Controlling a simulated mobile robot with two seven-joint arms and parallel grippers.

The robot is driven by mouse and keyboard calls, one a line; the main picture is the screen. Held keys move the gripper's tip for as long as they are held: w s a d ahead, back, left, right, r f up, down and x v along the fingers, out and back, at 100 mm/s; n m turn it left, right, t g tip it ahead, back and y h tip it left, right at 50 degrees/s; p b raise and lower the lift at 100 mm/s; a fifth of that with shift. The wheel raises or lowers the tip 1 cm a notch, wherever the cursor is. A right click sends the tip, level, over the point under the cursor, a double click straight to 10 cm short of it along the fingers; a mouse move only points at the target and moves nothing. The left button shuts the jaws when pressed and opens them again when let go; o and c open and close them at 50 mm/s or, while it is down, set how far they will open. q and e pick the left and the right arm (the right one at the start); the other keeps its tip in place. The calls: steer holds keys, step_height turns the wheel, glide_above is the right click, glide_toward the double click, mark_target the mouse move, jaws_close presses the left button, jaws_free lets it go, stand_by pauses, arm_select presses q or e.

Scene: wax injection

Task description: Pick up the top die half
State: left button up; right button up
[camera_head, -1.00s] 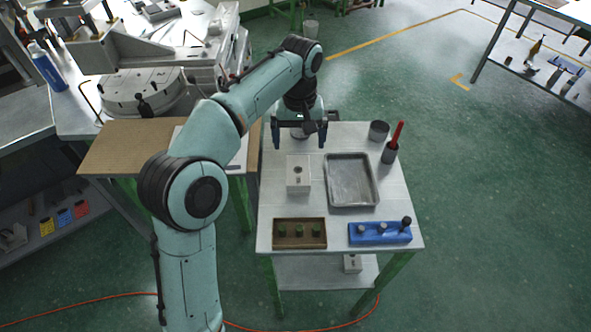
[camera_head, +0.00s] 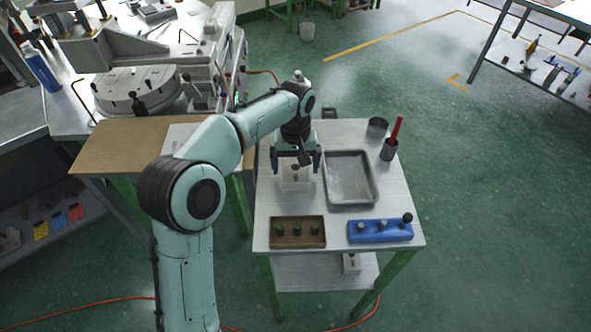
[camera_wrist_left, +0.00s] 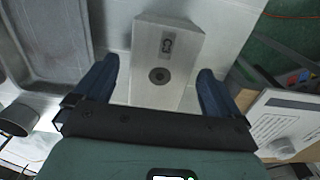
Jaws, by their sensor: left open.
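The die (camera_head: 296,185) is a pale block on the small metal table, left of the grey tray. In the left wrist view the die (camera_wrist_left: 168,98) shows a flat top with a dark-ringed round hole and an engraved mark. I cannot make out the seam between its halves. My left gripper (camera_head: 296,165) is over the die, pointing down, with its fingers apart and partly hiding it. In the left wrist view the left gripper (camera_wrist_left: 158,72) has one dark blue finger on each side of the block, with gaps, holding nothing. My right gripper is not in view.
The grey metal tray (camera_head: 371,191) lies close to the right of the die. In front are a brown tray (camera_head: 276,241) with green-topped pieces and a blue holder (camera_head: 378,237). A dark cup (camera_head: 377,127) and a cup with a red stick (camera_head: 389,150) stand behind.

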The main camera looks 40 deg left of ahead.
arm_select(q)
steer(key=shift+r, duration=0.1)
steer(key=c, duration=1.4)
steer(key=shift+o, duration=0.2)
